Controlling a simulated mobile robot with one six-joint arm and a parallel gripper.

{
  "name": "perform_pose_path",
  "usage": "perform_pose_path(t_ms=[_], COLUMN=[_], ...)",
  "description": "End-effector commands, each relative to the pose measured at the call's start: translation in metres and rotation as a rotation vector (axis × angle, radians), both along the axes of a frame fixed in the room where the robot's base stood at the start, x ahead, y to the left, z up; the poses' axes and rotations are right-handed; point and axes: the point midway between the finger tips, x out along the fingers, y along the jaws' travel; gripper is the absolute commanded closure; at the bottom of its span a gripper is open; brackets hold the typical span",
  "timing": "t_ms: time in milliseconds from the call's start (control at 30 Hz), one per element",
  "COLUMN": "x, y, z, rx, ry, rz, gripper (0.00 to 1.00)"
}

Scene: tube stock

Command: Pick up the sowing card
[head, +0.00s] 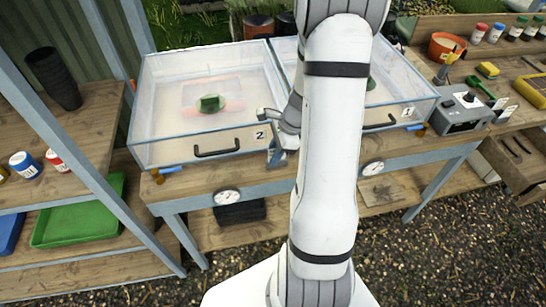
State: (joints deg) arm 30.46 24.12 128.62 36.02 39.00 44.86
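I cannot pick out the sowing card for certain. A small pale card-like piece (501,103) lies on the bench at the right, beside a green-handled tool, but it is too small to read. My gripper (272,128) is at the front right corner of the clear-lidded box marked 2 (160,108), close to its "2" label and far to the left of that piece. Its fingers are small and partly hidden by my arm, so I cannot tell whether they are open or hold anything. My arm hides the middle of the bench.
Box 1 (408,97) stands to the right, partly behind my arm. A grey control unit (462,112) is beside it. Shelves (85,115) with pots and a green tray (75,225) stand left.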

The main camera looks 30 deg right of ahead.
Motion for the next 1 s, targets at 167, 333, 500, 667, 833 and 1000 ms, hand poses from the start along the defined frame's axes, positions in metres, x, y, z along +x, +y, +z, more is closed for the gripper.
perform_pose_path(t_ms=[167,333,500,667,833,1000], x=[0.0001,0.0001,0.0001,0.0003,0.0007,0.0011], y=[0.0004,0.0003,0.0,-0.0002,-0.0006,-0.001], z=[-0.0011,-0.001,-0.0009,-0.0008,-0.0006,0.0003], rx=[0.0,0.0,0.0,-0.001,-0.001,-0.002], ry=[-0.001,-0.001,-0.001,-0.002,-0.002,-0.003], rz=[0.001,0.0,0.0,-0.001,-0.002,-0.002], gripper=[0.73,0.82,0.96,1.0,1.0,1.0])
